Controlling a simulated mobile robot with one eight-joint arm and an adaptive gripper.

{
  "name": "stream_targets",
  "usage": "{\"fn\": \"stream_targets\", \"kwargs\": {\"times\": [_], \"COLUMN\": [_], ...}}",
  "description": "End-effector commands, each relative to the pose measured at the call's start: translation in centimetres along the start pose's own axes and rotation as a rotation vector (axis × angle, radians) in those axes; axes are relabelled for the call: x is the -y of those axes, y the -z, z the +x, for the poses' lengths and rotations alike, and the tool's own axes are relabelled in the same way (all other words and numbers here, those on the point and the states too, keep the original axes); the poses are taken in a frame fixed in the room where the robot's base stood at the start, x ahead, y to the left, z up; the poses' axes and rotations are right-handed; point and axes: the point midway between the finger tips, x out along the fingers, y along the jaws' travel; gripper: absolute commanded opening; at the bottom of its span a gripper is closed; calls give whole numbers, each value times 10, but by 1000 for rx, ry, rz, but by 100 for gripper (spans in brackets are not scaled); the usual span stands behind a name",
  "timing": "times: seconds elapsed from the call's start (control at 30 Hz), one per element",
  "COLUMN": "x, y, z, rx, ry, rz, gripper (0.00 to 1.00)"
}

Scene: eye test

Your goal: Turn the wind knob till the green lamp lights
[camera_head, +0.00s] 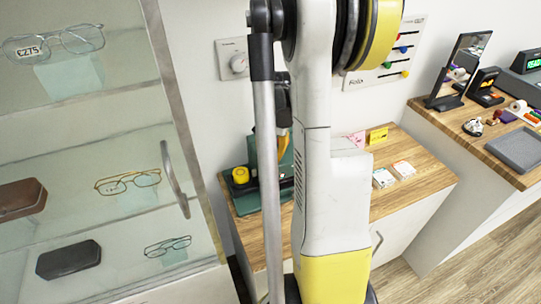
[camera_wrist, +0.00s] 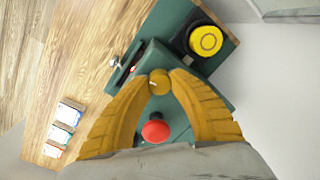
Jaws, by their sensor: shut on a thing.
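A green device (camera_wrist: 180,68) fills the middle of the wrist view. Its small round yellow knob (camera_wrist: 159,82), which looks like the wind knob, has a pale mark on its face. My gripper (camera_wrist: 160,80) has its yellow fingertips closed on this knob from both sides. A red button (camera_wrist: 155,131) sits between the fingers, nearer the palm. I cannot make out a lit green lamp. In the head view the green device (camera_head: 242,201) stands on the wooden counter, partly hidden by my arm.
A larger yellow part in a black ring (camera_wrist: 205,41) is beside the knob. Small card boxes (camera_wrist: 58,130) lie on the counter (camera_head: 425,178). A glass cabinet with spectacles (camera_head: 128,181) stands left, its handle (camera_head: 175,180) sticking out.

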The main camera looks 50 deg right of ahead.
Motion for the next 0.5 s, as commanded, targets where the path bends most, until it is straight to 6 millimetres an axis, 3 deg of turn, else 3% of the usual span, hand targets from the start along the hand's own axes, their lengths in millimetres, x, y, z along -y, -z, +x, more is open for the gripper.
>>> {"fn": "stream_targets", "kwargs": {"times": [0.5], "x": [-1], "y": [0], "z": [0], "rx": [-26], "ry": [0], "rz": [487], "gripper": [0]}}
